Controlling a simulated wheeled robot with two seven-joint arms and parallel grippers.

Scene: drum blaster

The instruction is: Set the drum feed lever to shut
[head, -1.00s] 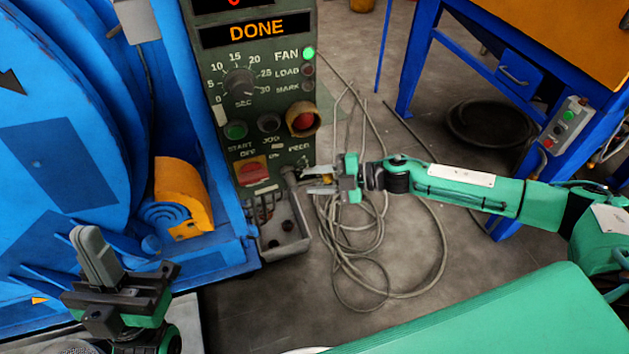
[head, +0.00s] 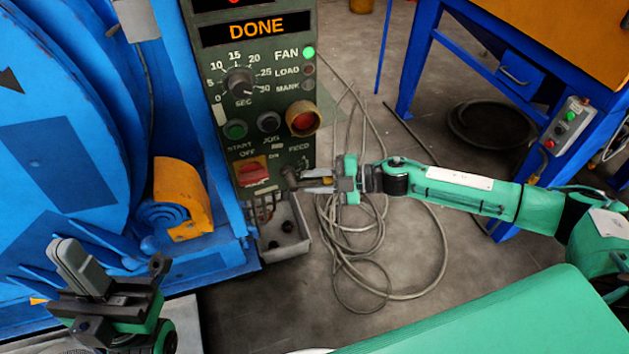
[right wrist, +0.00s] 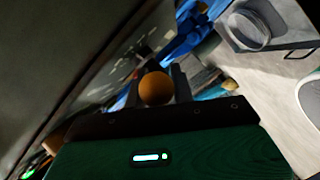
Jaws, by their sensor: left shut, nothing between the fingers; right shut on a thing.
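The control panel (head: 262,110) stands upright left of centre in the head view, with a FEED label at its lower right. The dark feed lever (head: 290,178) sticks out below that label toward my right gripper. My right gripper (head: 318,181) reaches it from the right and is shut on the lever's end. In the right wrist view the orange ball knob (right wrist: 157,88) sits between the fingers. The fingers partly hide the lever, and its exact setting cannot be read. My left gripper (head: 70,254) is shut and empty at lower left, apart from the panel.
The blue drum machine (head: 60,130) with a yellow guard (head: 180,195) fills the left. A grey open box (head: 285,238) sits below the panel. Loose cables (head: 375,255) lie on the floor. A blue bench (head: 500,60) stands at upper right. The panel display reads DONE.

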